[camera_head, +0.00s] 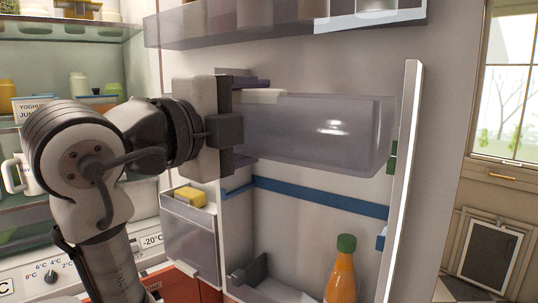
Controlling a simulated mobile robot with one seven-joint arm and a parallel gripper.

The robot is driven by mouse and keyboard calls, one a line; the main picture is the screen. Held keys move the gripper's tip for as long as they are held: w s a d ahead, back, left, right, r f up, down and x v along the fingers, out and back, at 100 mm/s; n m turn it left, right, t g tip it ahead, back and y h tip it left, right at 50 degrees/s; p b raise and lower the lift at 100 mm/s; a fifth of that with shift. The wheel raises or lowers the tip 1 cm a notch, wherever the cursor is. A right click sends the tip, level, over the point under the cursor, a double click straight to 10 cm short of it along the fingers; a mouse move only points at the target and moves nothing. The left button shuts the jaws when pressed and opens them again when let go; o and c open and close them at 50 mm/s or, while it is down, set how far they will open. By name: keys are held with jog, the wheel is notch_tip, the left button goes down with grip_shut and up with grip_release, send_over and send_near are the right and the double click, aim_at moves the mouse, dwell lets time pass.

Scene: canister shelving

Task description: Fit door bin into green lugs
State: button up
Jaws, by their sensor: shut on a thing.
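The door bin (318,132) is a long, translucent grey tray at the middle of the head view, in front of the fridge door's inner face. My gripper (236,125) is shut on the door bin at its left end. The bin is roughly level. One green lug (391,158) shows on the door's right side wall, just beyond the bin's right end and near its lower edge. I cannot tell whether the bin touches this lug. The lug on the left side is hidden behind my gripper and the bin.
An upper door shelf (285,27) spans above the bin. Below are a blue strip (320,198), a blue lug (380,241), a small bin with a yellow item (190,196), and an orange bottle (342,275). The door's white edge (403,180) stands at right. Fridge shelves are left.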

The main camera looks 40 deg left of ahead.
jog(key=shift+r, duration=0.35)
jog(key=shift+w, duration=0.15)
jog(key=shift+w+a, duration=0.2)
jog(key=shift+w, duration=0.65)
dwell(0.4)
jog(key=w+a, duration=0.2)
jog(key=w, duration=0.8)
jog(key=shift+w, duration=0.4)
dwell(1.4)
dwell(0.4)
jog(key=shift+f, duration=0.25)
jog(key=shift+f+b, duration=1.1)
jog(key=shift+f, duration=0.2)
